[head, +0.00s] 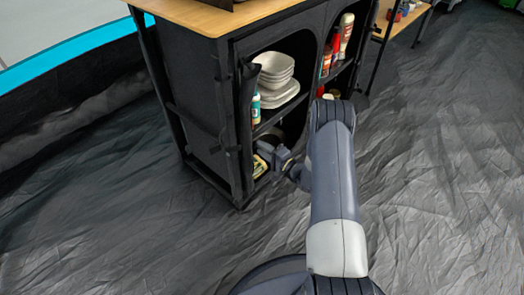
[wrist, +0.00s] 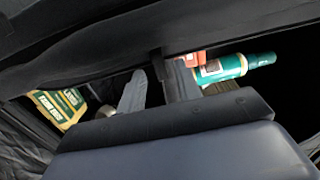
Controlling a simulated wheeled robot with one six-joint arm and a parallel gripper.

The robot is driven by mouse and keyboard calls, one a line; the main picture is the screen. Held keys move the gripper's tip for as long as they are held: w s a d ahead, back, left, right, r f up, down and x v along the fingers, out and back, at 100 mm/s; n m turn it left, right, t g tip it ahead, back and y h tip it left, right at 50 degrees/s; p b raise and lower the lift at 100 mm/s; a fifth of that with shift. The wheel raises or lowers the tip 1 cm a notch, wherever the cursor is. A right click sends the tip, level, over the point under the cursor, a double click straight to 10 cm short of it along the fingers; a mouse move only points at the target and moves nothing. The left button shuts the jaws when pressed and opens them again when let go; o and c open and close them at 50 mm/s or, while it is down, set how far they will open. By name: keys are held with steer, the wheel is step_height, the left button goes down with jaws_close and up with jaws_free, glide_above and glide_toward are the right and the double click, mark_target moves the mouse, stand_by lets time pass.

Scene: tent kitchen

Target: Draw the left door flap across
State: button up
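The left door flap (head: 247,95) is a dark strip of fabric gathered at the left edge of the cabinet's left opening. In the wrist view, a dark fabric band (wrist: 90,55) crosses the upper part; it may be the same flap. My gripper (head: 264,148) is at the lower left of that opening, below the visible flap. In the wrist view my gripper (wrist: 157,85) has its two fingers apart, with a narrow dark tab between their tips. I cannot tell whether they touch it.
The black cabinet (head: 190,85) has a wooden top (head: 215,15). White plates (head: 276,72) and a green-and-white bottle (head: 256,108) stand inside, with a yellow-green package (head: 259,167) below. Wrinkled grey floor (head: 440,190) is clear at right.

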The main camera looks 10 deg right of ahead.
steer(key=shift+w+a, duration=0.25)
steer(key=shift+w, duration=0.05)
steer(key=shift+c, duration=0.3)
jaws_close()
